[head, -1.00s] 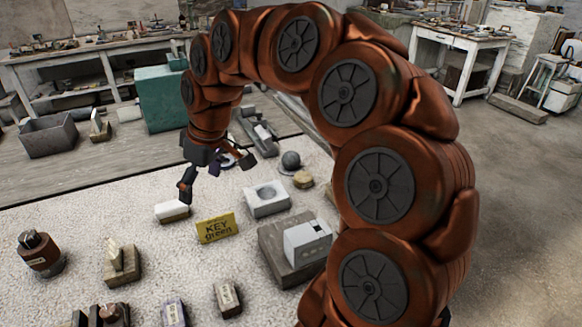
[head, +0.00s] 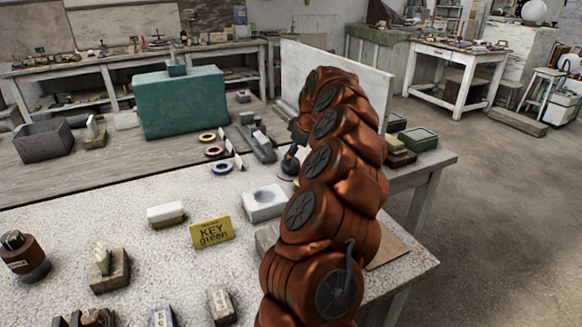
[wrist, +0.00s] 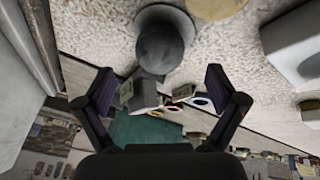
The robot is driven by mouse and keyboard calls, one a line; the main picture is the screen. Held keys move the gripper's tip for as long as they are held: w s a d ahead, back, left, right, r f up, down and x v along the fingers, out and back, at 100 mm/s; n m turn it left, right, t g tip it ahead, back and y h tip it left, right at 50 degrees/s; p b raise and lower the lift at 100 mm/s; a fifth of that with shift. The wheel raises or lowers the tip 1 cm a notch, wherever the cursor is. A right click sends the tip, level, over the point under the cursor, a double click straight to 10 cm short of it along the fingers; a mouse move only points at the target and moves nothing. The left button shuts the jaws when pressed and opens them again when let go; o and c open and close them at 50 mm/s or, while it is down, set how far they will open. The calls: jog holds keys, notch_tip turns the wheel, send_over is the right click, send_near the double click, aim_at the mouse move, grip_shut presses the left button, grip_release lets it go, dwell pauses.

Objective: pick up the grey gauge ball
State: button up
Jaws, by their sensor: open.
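The grey gauge ball (wrist: 160,46) shows near the top middle of the wrist view, seated on a dark round base (wrist: 165,14). My gripper (wrist: 159,82) is open, with one finger on each side of the picture's middle. The ball lies beyond the fingertips, roughly centred between them, and nothing is held. In the head view my gripper (head: 293,150) is partly hidden by my arm, low over the table at the ball's place.
A white block with a round hollow (head: 265,203) stands close to the ball. A yellow KEY green sign (head: 212,232) stands nearer. A tall white panel (head: 335,85) rises behind my arm. Colored rings (head: 215,152) and a grey metal tool (head: 256,140) lie farther back.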

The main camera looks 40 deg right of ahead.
jog(key=shift+w+p+x, duration=0.2)
jog(key=shift+p+x, duration=0.35)
jog(key=shift+x, duration=2.75)
jog(key=shift+a+r, duration=0.1)
jog(key=shift+r, duration=0.05)
jog(key=shift+c, duration=0.2)
jog(key=c, duration=1.5)
jog(key=shift+c, duration=0.2)
